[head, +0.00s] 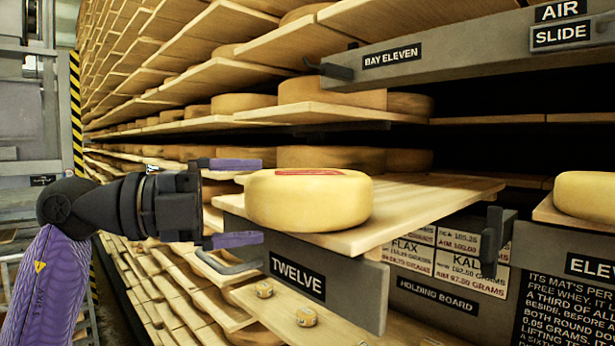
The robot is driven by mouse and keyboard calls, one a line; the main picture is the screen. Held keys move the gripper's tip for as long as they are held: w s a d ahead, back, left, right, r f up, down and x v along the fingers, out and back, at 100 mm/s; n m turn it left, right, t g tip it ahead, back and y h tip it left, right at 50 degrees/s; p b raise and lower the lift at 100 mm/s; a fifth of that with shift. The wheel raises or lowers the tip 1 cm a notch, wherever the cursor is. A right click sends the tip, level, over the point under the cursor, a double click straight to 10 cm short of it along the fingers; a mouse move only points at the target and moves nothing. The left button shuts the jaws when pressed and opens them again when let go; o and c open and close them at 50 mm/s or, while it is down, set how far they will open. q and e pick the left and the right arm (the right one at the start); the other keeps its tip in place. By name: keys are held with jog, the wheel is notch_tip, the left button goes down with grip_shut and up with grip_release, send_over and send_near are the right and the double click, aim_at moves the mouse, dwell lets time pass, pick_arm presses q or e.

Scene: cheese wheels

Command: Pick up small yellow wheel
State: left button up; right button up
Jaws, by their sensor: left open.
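A pale yellow cheese wheel (309,212) with a red label on top lies flat on a wooden board (430,205) above the sign TWELVE. Two much smaller yellowish wheels lie on the lower board, one at the left (264,289) and one at the right (305,316). My left gripper (257,201) is open, its purple fingers one above the other at the large wheel's left edge. I see nothing between the fingers except the wheel's edge behind or beside them; I cannot tell whether they touch it. My right gripper is not in view.
A grey hooked handle (228,264) sticks out below my left gripper. A grey beam (440,55) marked BAY ELEVEN hangs above the board. Another yellow wheel (586,197) sits at the right edge. Shelves of wheels (245,104) fill the back.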

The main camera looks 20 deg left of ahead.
aim_at(308, 195)
pick_arm(q)
jog(key=x, duration=0.4)
jog(key=shift+w+p, duration=0.15)
jog(key=shift+p, duration=0.15)
jog(key=shift+s+a, duration=0.25)
jog(key=shift+a, duration=0.05)
jog(key=shift+c, duration=0.5)
jog(key=shift+s+a, duration=0.1)
jog(key=shift+c, duration=1.4)
jog(key=c, duration=0.9)
grip_shut()
jog(key=shift+r, duration=0.1)
